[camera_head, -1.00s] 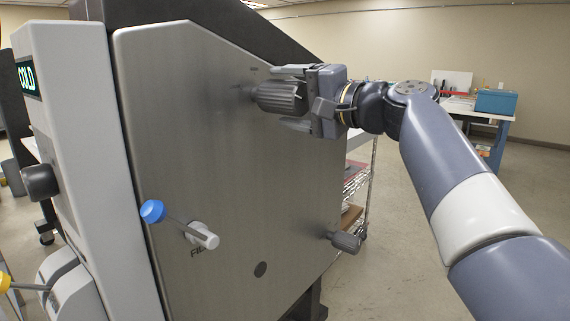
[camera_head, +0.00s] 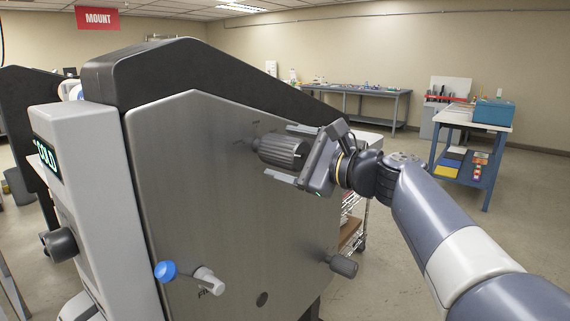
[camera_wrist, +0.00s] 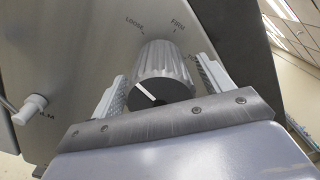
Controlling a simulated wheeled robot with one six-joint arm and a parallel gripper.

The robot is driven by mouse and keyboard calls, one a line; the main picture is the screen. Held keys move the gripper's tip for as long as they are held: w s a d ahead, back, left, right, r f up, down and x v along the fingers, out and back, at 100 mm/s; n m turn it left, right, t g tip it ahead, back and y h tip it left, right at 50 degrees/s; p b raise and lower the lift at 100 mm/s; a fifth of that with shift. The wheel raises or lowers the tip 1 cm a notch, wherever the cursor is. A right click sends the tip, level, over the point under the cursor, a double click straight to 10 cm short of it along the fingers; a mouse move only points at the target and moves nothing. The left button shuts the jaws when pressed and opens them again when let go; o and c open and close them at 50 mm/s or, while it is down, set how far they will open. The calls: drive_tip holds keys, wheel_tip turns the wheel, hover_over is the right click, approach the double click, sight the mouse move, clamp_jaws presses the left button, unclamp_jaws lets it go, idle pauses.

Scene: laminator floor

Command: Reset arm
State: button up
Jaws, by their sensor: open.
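My gripper (camera_head: 284,152) is open, with one finger above and one below a ribbed grey knob (camera_head: 281,150) on the laminator's steel side panel (camera_head: 215,200). In the wrist view the knob (camera_wrist: 164,72) sits between the two pale fingers, with visible gaps beside it. A white pointer line marks the knob's face. Printed words, one reading FIRM, arc on the panel behind it. My arm reaches in from the lower right, its wrist bent.
A wire rack (camera_head: 352,215) stands close behind the machine. A blue-framed table (camera_head: 455,125) is at right, with open floor in front of it.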

drive_tip(key=shift+m+p, duration=0.8)
drive_tip(key=shift+m, duration=0.3)
drive_tip(key=shift+s+r, duration=0.1)
